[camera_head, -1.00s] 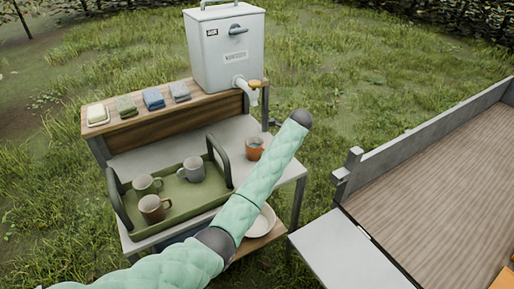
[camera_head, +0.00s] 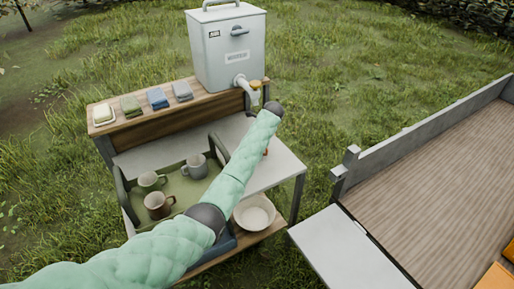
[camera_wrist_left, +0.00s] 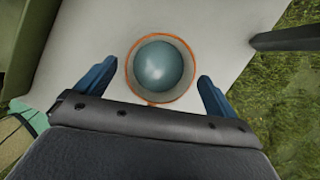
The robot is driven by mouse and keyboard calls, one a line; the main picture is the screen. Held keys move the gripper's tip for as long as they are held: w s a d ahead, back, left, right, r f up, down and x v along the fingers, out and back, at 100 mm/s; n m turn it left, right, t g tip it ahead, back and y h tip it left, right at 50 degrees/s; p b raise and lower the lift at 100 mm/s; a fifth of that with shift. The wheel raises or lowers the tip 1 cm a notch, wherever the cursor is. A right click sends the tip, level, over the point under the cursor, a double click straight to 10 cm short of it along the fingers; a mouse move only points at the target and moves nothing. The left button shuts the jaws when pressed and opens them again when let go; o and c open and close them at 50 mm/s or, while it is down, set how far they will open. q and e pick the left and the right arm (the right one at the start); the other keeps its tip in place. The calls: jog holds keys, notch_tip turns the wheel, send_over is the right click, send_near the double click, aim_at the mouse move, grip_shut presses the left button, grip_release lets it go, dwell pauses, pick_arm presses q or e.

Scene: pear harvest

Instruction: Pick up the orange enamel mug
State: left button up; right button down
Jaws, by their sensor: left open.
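The orange enamel mug (camera_wrist_left: 133,92) stands upright on the pale table top (camera_wrist_left: 215,22) in the left wrist view. I look down into its round mouth, with an orange rim and a grey-blue inside. My left gripper (camera_wrist_left: 157,84) is open, with one blue finger on either side of the mug and a gap to each. In the head view my left arm (camera_head: 235,170) covers nearly all of the mug; only a sliver of orange-red (camera_head: 266,152) shows beside the forearm. The left fingers are hidden there.
A green tray (camera_head: 124,200) with several mugs stands left of my arm. A grey water dispenser (camera_head: 226,50) with a tap stands behind on the wooden shelf. A white bowl (camera_head: 254,213) sits on the lower shelf. A cart bed (camera_head: 440,160) is at right.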

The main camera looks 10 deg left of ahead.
pick_arm(q)
jog(key=shift+p+x, duration=0.3)
jog(key=shift+x, duration=0.7)
jog(key=shift+w+a+f, duration=0.1)
jog(key=shift+a+f, duration=0.1)
jog(key=shift+f, duration=0.3)
jog(key=c, duration=1.3)
pick_arm(e)
jog(key=s, duration=0.2)
jog(key=shift+s+d+f, duration=0.25)
jog(key=shift+s+d, duration=0.05)
pick_arm(q)
jog(key=shift+r, duration=0.2)
pick_arm(e)
jog(key=shift+w, duration=0.15)
